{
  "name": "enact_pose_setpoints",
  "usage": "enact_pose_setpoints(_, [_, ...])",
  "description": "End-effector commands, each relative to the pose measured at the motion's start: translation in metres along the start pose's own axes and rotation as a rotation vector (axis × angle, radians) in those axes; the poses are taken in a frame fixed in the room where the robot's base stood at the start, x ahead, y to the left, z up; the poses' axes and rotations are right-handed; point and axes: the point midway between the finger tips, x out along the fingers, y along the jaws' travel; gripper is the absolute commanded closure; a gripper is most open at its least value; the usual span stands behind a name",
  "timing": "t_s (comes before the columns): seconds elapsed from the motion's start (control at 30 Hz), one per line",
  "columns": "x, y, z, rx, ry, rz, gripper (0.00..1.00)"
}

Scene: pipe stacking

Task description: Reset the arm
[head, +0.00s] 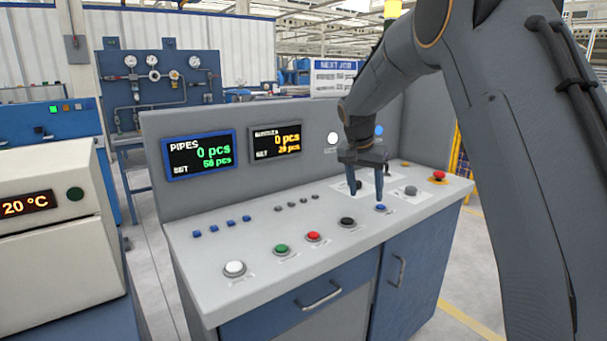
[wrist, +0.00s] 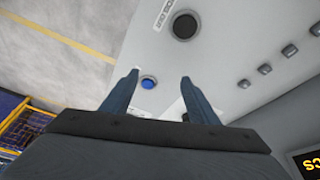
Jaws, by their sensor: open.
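My gripper (head: 367,190) is open and empty, with its fingers pointing down over the right part of the grey control console (head: 215,278). A blue button (head: 380,209) sits just by the right fingertip in the head view. In the wrist view my gripper (wrist: 160,85) has its fingers spread apart, and the blue button (wrist: 149,82) shows between them. A black button (wrist: 185,25) lies beyond the fingertips. I cannot tell whether a fingertip touches the console.
The console top also carries a white button (head: 234,268), a green button (head: 282,249), a red button (head: 313,237) and a red stop button (head: 438,176). Two displays (head: 199,154) stand on its back panel. A beige machine reading 20 °C (head: 60,230) stands at left.

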Motion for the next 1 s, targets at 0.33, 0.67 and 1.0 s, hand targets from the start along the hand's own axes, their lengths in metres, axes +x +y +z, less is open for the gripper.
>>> enact_pose_setpoints(0.33, [0.001, 0.064, 0.088, -0.187, -0.102, -0.025, 0.46])
enact_pose_setpoints(0.67, [0.002, 0.173, 0.251, -0.44, -0.236, -0.092, 0.46])
enact_pose_setpoints(1.0, [0.002, 0.233, 0.351, -0.568, -0.295, -0.135, 0.46])
